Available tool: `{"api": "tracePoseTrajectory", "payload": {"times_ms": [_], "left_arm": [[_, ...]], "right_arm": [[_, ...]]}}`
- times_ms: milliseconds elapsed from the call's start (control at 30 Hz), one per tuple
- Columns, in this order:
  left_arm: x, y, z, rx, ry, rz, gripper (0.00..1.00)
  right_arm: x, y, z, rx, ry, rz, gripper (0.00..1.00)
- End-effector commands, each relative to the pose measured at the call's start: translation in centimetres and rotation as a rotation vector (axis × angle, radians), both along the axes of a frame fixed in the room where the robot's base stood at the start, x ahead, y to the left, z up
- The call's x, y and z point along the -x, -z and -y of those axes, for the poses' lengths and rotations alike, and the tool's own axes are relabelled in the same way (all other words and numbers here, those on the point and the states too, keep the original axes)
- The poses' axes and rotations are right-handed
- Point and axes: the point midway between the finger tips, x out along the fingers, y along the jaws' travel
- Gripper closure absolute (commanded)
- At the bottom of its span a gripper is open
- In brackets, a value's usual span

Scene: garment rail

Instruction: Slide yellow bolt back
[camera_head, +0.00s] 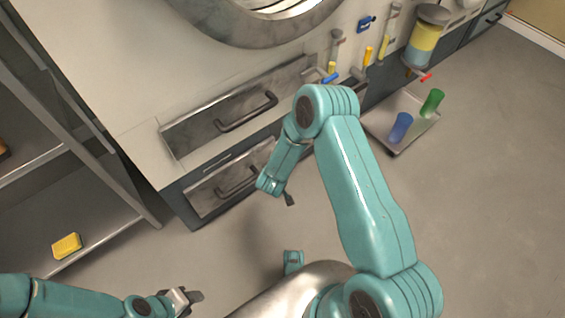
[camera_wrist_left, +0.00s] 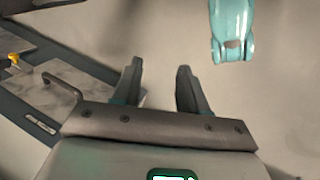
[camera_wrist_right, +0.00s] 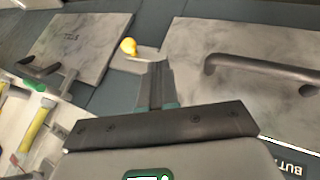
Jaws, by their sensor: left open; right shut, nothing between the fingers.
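A yellow round knob (camera_wrist_right: 128,46), which looks like the bolt's end, shows in the right wrist view on a pale metal bracket between two marbled drawer fronts. My right gripper (camera_wrist_right: 155,85) is shut and empty; its fingertips point toward the bracket, below and right of the knob, and I cannot tell whether they touch it. In the head view the right gripper (camera_head: 289,199) is mostly hidden, with a dark fingertip showing before the lower drawer. My left gripper (camera_head: 190,297) is open and empty at the bottom left; its spread fingers (camera_wrist_left: 160,90) show in the left wrist view.
Drawer handles (camera_head: 247,112) stick out from the cabinet. A rack with a yellow block (camera_head: 67,246) stands at the left. A tray (camera_head: 388,146) holds a blue cup (camera_head: 399,127) and a green cup (camera_head: 432,102). The floor at right is clear.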

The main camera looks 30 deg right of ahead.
Motion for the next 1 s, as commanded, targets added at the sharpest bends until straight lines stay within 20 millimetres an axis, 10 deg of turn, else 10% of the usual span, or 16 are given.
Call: {"api": "tracePoseTrajectory", "payload": {"times_ms": [467, 1000], "left_arm": [[-0.9, 4.6, -0.9, -0.007, -0.035, 0.017, 0.57], [-2.1, 5.5, -1.0, -0.014, -0.038, 0.056, 0.57]], "right_arm": [[-4.9, 8.0, 3.9, 0.001, 0.004, 0.002, 1.00], [-5.6, 6.5, 7.5, 0.000, 0.000, 0.000, 1.00]]}}
